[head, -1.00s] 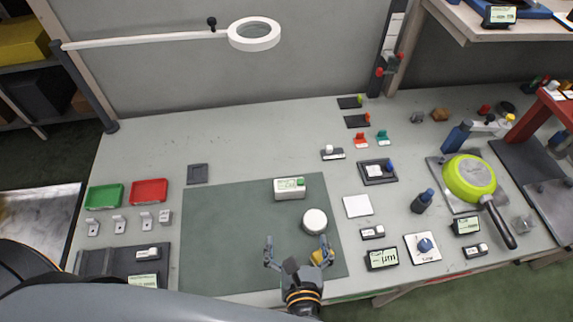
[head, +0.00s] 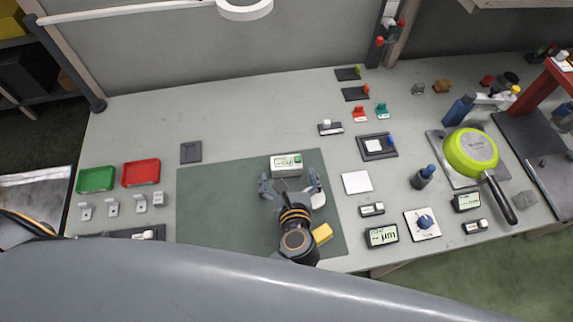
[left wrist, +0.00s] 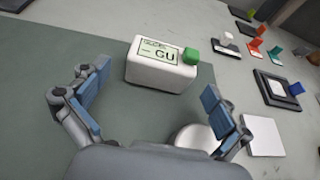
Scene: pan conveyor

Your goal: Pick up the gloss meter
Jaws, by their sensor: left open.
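The gloss meter (head: 286,165) is a white box with a "GU" display and a green button. It lies on the dark green mat (head: 215,210) near the mat's far edge. In the left wrist view the gloss meter (left wrist: 158,72) sits just beyond my fingers, its display facing up. My left gripper (head: 289,180) is open and empty, its two fingers spread on the near side of the meter, apart from it. The left gripper's blue-padded fingers (left wrist: 158,92) also show in the left wrist view. My right gripper is not in view.
A round white puck (left wrist: 195,138) lies close by the right finger, partly hidden. A yellow block (head: 322,233) is beside my wrist. A white square (head: 357,182) and a blue-knobbed frame (head: 377,146) lie to the right. Green (head: 96,179) and red (head: 141,172) trays stand left. The mat's left part is clear.

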